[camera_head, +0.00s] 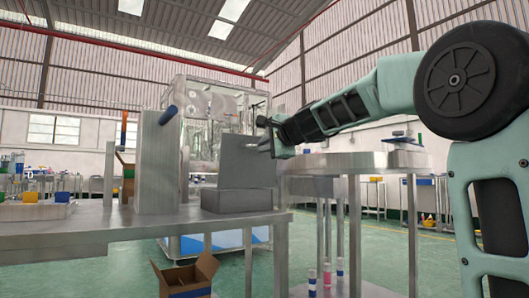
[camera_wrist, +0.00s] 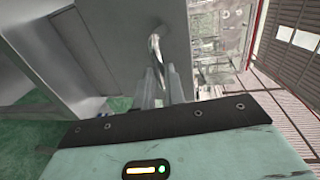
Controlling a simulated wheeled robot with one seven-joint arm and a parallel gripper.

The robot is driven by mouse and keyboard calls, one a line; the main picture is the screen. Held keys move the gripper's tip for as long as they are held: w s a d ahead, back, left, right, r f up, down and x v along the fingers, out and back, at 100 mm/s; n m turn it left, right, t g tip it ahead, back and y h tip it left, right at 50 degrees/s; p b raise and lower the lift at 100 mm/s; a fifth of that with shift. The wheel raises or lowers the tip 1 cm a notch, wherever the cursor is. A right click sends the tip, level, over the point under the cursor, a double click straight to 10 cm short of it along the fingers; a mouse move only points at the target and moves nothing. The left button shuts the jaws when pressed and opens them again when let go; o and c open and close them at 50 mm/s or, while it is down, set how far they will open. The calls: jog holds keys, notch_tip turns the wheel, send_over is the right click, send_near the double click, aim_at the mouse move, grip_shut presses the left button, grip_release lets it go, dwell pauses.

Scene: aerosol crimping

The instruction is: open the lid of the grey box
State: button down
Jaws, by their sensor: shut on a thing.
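The grey box (camera_head: 237,201) stands near the right end of the metal table. Its lid (camera_head: 245,162) is raised and stands about upright above the box. My gripper (camera_head: 268,141) is at the lid's upper right side, coming in from the right. In the wrist view my gripper's fingers (camera_wrist: 163,84) are shut on a curved metal handle (camera_wrist: 154,42) on the lid's grey face (camera_wrist: 115,45). The fingertips' exact contact is small and partly hard to see. The inside of the box is hidden from the head view.
A tall grey metal housing (camera_head: 158,165) stands left of the box on the table (camera_head: 90,231). A glazed machine (camera_head: 204,110) stands behind. A round-topped metal table (camera_head: 335,161) is at right. An open cardboard carton (camera_head: 186,279) lies below. Colored items in a tray are at far left.

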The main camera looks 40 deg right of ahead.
jog(key=shift+f, duration=0.4)
jog(key=c, duration=1.5)
grip_release()
jog(key=shift+r, duration=0.1)
jog(key=shift+s+a+r+b, duration=0.15)
jog(key=shift+s+r+b, duration=0.3)
jog(key=shift+s+b, duration=1.85)
jog(key=shift+s+a+r+b, duration=0.2)
jog(key=shift+s+r+b, duration=0.65)
jog(key=shift+s, duration=2.55)
jog(key=shift+s+a+r+b, duration=0.1)
jog(key=shift+s+a+b, duration=0.05)
jog(key=shift+s+b, duration=2.3)
jog(key=shift+s+p, duration=0.3)
jog(key=shift+p, duration=0.2)
